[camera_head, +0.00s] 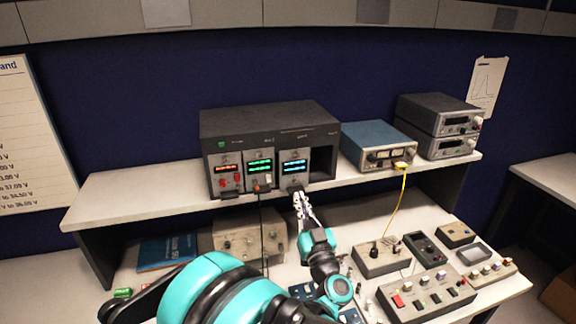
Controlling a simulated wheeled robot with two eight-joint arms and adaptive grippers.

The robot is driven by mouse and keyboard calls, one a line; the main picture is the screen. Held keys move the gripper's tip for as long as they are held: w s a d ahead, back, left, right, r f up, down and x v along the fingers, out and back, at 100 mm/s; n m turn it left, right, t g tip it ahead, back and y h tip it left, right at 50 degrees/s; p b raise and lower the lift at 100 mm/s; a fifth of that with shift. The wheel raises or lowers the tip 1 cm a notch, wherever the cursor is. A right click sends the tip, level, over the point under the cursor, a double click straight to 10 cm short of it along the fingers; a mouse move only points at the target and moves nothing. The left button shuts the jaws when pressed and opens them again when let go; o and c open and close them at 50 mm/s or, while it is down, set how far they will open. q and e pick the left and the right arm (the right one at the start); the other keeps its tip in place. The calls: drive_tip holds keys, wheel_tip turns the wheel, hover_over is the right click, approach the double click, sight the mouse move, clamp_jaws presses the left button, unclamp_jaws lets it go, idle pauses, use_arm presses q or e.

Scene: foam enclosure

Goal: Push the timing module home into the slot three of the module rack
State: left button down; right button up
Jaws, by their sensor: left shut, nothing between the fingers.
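The module rack (265,119) is a dark grey box on the raised shelf. Three modules stand in it: one with a red display (226,180), one with a green display (259,168), and one with a blue display in the third position, which I take to be the timing module (294,160). An open dark slot is to its right. The module labels are too small to read. I cannot tell how deep the blue-display module sits. My left gripper (298,193) is shut and empty, with its tips at the module's lower front edge; contact is unclear. My right gripper is out of view.
A blue instrument (377,143) with a yellow cable (397,211) and two stacked grey instruments (436,123) stand right of the rack. A black cable hangs below the rack. A beige box (240,240) and several small devices crowd the bench below. The shelf's left part is clear.

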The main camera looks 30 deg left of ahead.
use_arm(q)
drive_tip(key=shift+w+a, duration=0.9)
drive_tip(key=shift+a, duration=0.15)
drive_tip(key=shift+a, duration=0.1)
drive_tip(key=shift+r, duration=0.1)
drive_tip(key=r+v, duration=0.1)
drive_tip(key=v, duration=1.4)
drive_tip(key=shift+s+d, duration=0.3)
